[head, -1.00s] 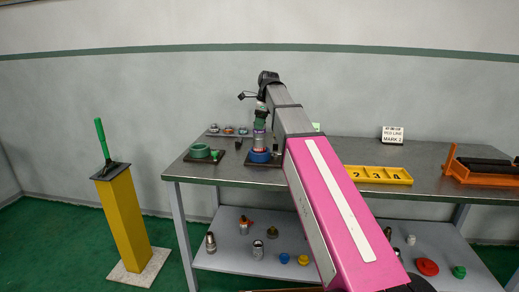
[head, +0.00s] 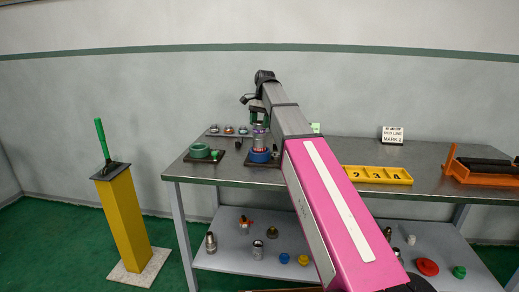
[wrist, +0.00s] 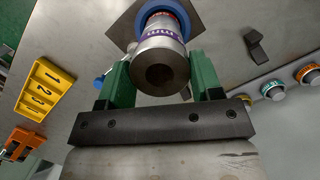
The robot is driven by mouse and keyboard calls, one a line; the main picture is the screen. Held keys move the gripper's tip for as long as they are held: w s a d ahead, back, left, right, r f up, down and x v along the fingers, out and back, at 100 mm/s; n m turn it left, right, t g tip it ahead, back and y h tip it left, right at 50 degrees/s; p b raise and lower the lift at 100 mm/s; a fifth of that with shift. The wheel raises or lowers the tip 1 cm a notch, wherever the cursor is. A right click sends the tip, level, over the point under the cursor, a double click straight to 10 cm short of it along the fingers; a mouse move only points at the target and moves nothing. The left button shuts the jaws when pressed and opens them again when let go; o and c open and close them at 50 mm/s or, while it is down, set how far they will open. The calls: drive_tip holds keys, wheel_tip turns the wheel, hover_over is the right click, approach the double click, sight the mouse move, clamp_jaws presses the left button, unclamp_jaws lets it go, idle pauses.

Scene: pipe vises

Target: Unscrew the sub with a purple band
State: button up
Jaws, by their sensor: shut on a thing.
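The sub with a purple band (wrist: 162,58) is a silver metal cylinder with a dark bore. It stands upright in the blue round vise (wrist: 191,20) and also shows in the head view (head: 260,138), under the arm's end. My gripper (wrist: 163,80) has its two green fingers on opposite sides of the sub, shut on it near its upper end. In the head view my gripper (head: 258,106) is above the blue vise (head: 259,156). The fingertips' exact contact is partly hidden behind the sub.
A green vise (head: 199,151) stands to the left on the bench (head: 330,153). Several capped pieces (wrist: 272,88) sit in a row behind. A yellow numbered tray (head: 378,175) and an orange rack (head: 480,173) lie to the right. Loose parts lie on the lower shelf (head: 325,235).

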idle(0.3)
drive_tip(key=shift+n+h, duration=0.3)
drive_tip(key=shift+n, duration=0.9)
drive_tip(key=o, duration=0.8)
drive_tip(key=shift+o, duration=0.2)
drive_tip(key=m, duration=0.3)
drive_tip(key=m+y, duration=0.1)
drive_tip(key=m, duration=0.3)
drive_tip(key=shift+s+t, duration=0.15)
drive_tip(key=shift+t, duration=0.25)
drive_tip(key=m+t, duration=0.1)
drive_tip(key=m, duration=0.5)
drive_tip(key=shift+m, duration=0.3)
drive_tip(key=m+t, duration=0.1)
drive_tip(key=m, duration=0.5)
drive_tip(key=shift+s+m, duration=0.1)
drive_tip(key=shift+m, duration=0.2)
drive_tip(key=m+t+h, duration=0.1)
drive_tip(key=m, duration=0.5)
